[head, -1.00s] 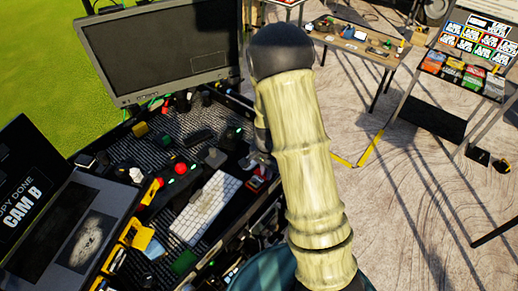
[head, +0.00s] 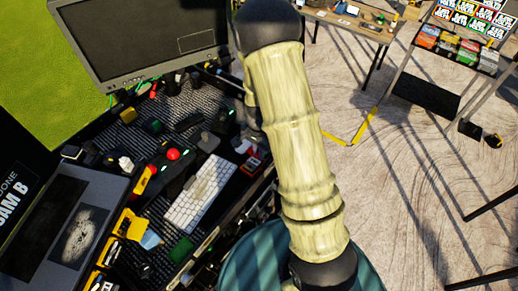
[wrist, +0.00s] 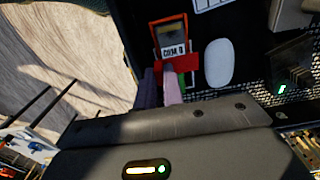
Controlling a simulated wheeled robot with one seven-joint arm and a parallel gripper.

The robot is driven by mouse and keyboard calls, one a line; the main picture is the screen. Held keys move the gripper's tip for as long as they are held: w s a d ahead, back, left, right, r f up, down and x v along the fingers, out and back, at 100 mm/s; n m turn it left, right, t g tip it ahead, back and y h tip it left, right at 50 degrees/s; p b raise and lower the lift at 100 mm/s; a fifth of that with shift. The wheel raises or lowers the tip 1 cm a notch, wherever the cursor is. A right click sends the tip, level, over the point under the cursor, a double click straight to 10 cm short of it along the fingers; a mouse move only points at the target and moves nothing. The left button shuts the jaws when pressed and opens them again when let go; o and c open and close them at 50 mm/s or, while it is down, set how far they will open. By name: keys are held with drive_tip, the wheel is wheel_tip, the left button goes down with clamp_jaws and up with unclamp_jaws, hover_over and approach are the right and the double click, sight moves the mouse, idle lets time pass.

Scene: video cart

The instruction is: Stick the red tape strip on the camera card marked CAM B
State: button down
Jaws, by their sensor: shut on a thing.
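The camera card (wrist: 170,36) is orange with a dark face and a white label that seems to read CAM B. It lies on a dark surface in the wrist view; a small orange-red card (head: 253,164) beside the keyboard in the head view looks like it. The red tape strip (wrist: 186,62) shows at the label end of the card, overlapping its lower edge in the picture. I cannot tell whether it touches the card. My gripper (wrist: 162,82) is shut on the strip, its pinkish fingers just below the card. In the head view my arm hides most of the gripper.
A white mouse (wrist: 219,63) lies right of the card. A white keyboard (head: 200,193), a red button (head: 173,154) and a monitor (head: 150,45) crowd the cart. Open ground lies right of the cart.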

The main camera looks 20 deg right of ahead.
sight(259, 165)
drive_tip(key=shift+f+b, duration=1.25)
drive_tip(key=shift+f, duration=0.7)
drive_tip(key=shift+f, duration=0.1)
drive_tip(key=shift+a, duration=0.15)
drive_tip(key=shift+f+b, duration=0.45)
drive_tip(key=shift+f, duration=0.15)
idle(1.1)
idle(0.4)
drive_tip(key=c, duration=1.2)
unclamp_jaws()
drive_tip(key=shift+c, duration=0.2)
drive_tip(key=shift+o, duration=1.4)
drive_tip(key=shift+f, duration=0.1)
